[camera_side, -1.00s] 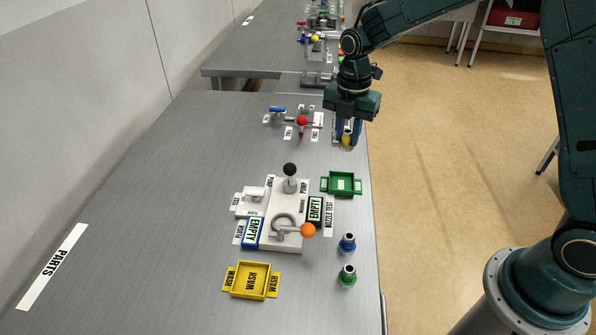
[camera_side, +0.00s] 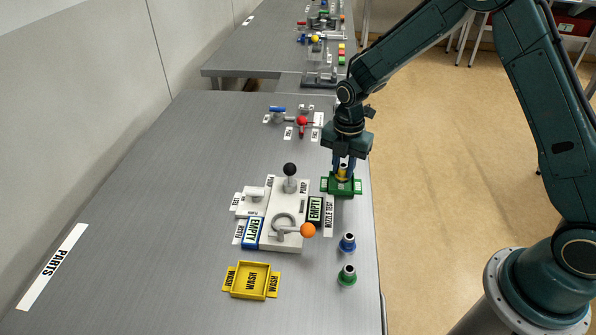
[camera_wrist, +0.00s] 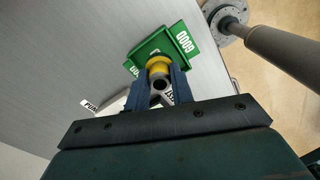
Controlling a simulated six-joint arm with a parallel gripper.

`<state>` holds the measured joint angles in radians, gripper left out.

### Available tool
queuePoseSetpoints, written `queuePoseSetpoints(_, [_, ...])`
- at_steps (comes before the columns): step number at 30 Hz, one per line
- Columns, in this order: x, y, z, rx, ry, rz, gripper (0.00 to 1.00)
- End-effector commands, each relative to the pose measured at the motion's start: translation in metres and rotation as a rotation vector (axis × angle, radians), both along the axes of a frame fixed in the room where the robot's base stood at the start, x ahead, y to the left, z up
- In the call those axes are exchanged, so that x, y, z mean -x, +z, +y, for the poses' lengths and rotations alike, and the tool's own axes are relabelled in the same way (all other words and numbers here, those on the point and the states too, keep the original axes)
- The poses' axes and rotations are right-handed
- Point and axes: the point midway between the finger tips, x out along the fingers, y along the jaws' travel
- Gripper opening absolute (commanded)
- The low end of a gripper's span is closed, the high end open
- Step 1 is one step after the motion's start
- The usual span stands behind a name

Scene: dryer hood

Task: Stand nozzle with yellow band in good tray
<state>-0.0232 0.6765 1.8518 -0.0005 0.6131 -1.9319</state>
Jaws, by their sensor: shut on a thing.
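The nozzle with the yellow band (camera_side: 342,173) is between the blue fingers of my gripper (camera_side: 344,166), which is shut on it. The nozzle is upright. In the wrist view the yellow band (camera_wrist: 159,65) shows between the fingers (camera_wrist: 160,82), over the green tray marked GOOD (camera_wrist: 163,42). In the side view the good tray (camera_side: 341,189) lies right under the nozzle. I cannot tell whether the nozzle's base touches the tray floor.
A blue-banded nozzle (camera_side: 347,243) and a green-banded nozzle (camera_side: 347,275) stand near the table's right edge. The white test fixture (camera_side: 290,208) with a black-knobbed lever (camera_side: 290,170) and orange knob (camera_side: 308,230) is left of the tray. A yellow WASH tray (camera_side: 251,281) lies in front.

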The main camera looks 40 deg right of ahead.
Motion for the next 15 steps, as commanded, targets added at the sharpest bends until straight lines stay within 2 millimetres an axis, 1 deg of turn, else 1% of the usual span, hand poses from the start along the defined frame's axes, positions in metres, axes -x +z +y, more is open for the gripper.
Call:
queuePoseSetpoints(1, [0.001, -0.007, 0.000, 0.000, 0.000, 0.003, 0.00])
queuePoseSetpoints(3, [0.000, -0.014, 0.000, 0.000, 0.000, 0.001, 0.00])
queuePoseSetpoints(6, [0.000, -0.018, 0.000, 0.000, 0.000, 0.001, 0.00])
queuePoseSetpoints(15, [0.000, -0.019, 0.000, 0.000, 0.000, 0.000, 0.00])
